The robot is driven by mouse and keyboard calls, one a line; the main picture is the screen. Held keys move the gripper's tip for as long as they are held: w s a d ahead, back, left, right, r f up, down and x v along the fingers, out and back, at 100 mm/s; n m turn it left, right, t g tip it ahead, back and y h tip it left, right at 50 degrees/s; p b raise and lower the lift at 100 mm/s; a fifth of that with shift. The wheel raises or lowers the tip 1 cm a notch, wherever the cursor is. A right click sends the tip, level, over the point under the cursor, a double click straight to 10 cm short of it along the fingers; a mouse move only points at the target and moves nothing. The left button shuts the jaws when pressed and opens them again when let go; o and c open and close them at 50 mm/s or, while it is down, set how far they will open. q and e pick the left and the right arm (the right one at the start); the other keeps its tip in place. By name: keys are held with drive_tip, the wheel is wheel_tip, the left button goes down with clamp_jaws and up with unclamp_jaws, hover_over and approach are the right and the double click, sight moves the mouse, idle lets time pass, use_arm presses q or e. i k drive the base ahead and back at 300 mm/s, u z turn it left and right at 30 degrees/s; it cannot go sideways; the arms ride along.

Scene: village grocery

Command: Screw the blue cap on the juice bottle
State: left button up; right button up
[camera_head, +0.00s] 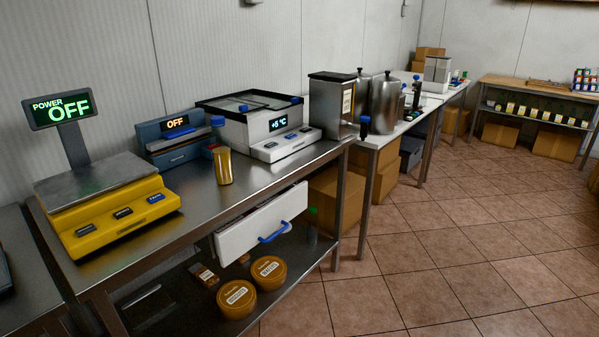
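A yellow-orange container (223,166), which may be the juice bottle, stands upright on the steel table near its middle. Its top is too small to tell whether it is capped. A blue part (217,121) on the device behind also looks cap-like. Neither of my grippers is in view.
A yellow scale (120,217), a blue-grey device (176,142) and a white cooling unit (265,128) stand on the steel table (255,180). A white drawer (262,222) juts out below. Round tubs (236,299) lie on the lower shelf. The tiled floor (430,250) at right is clear.

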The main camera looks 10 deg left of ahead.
sight(222, 155)
drive_tip(key=z, duration=0.6)
drive_tip(key=k, duration=0.8)
drive_tip(key=z, duration=0.5)
drive_tip(key=i, duration=1.15)
drive_tip(key=u, duration=1.25)
drive_tip(key=i, duration=1.25)
drive_tip(key=u, duration=1.35)
